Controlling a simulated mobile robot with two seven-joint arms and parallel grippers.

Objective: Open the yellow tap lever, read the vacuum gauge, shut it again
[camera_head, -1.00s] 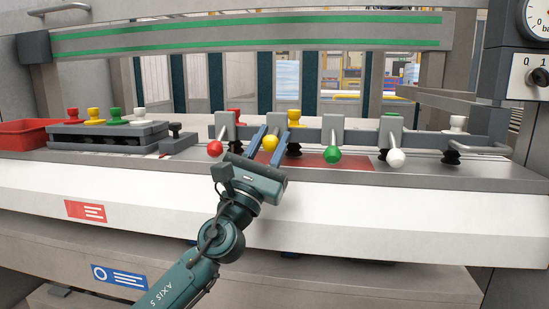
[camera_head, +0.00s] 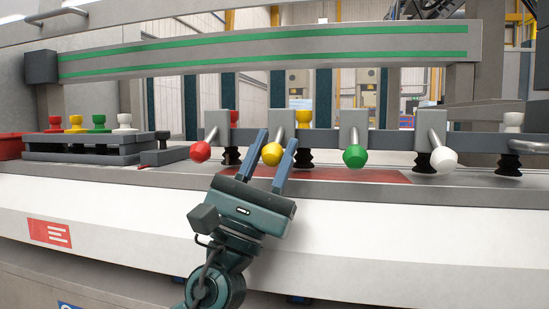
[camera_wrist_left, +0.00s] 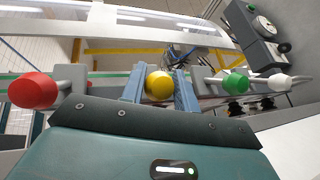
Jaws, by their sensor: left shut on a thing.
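The yellow tap lever (camera_head: 272,154) has a round yellow knob on a grey rod, in a row between the red lever (camera_head: 201,152) and the green lever (camera_head: 355,156). My left gripper (camera_head: 271,158) has its two blue fingers on either side of the yellow knob and is shut on it. In the left wrist view the yellow knob (camera_wrist_left: 159,86) sits between the fingers (camera_wrist_left: 160,92). A dial gauge (camera_wrist_left: 267,26) shows at the upper right of that view, too small and tilted to read. My right gripper is not in view.
A white lever (camera_head: 443,159) stands at the right end of the row. A rack (camera_head: 80,151) of coloured suction cups lies at the left, beside a red bin (camera_head: 10,146). A beam (camera_head: 270,52) with green stripes spans above. The white front ledge (camera_head: 400,220) is clear.

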